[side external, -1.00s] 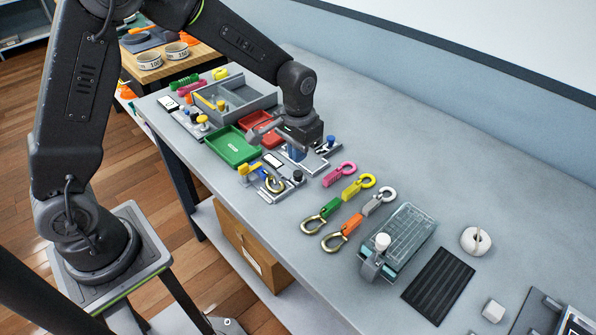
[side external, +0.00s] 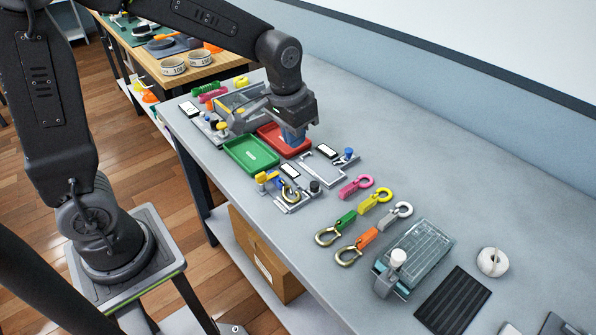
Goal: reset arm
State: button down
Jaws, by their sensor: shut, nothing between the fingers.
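My gripper (side external: 246,112) is in the side external view, low over the back of the red tray (side external: 270,133). It points left towards the grey divided box (side external: 250,88). Its fingers are shut and hold nothing. A blue-grey block (side external: 294,136) shows just under my wrist, over the red tray's right side. The wrist and fingers hide part of the grey box and the red tray's back edge. I cannot tell the exact gap between the fingers and the box.
A green tray (side external: 250,156) lies in front of the red one. Metal fixtures (side external: 325,172) stand nearby. Several coloured straps with hooks or rings, such as the yellow one (side external: 376,200), lie towards the right, before a clear case (side external: 415,255). The back of the bench by the wall is clear.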

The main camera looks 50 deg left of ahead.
jog(key=s+r+t, duration=0.2)
jog(key=s+r, duration=0.2)
jog(key=s, duration=0.4)
jog(key=s+a+r+t, duration=0.1)
jog(key=s+r, duration=0.3)
jog(key=s, duration=0.4)
jog(key=shift+s+a+t, duration=0.2)
jog(key=shift+s+t, duration=0.05)
jog(key=shift+t, duration=0.15)
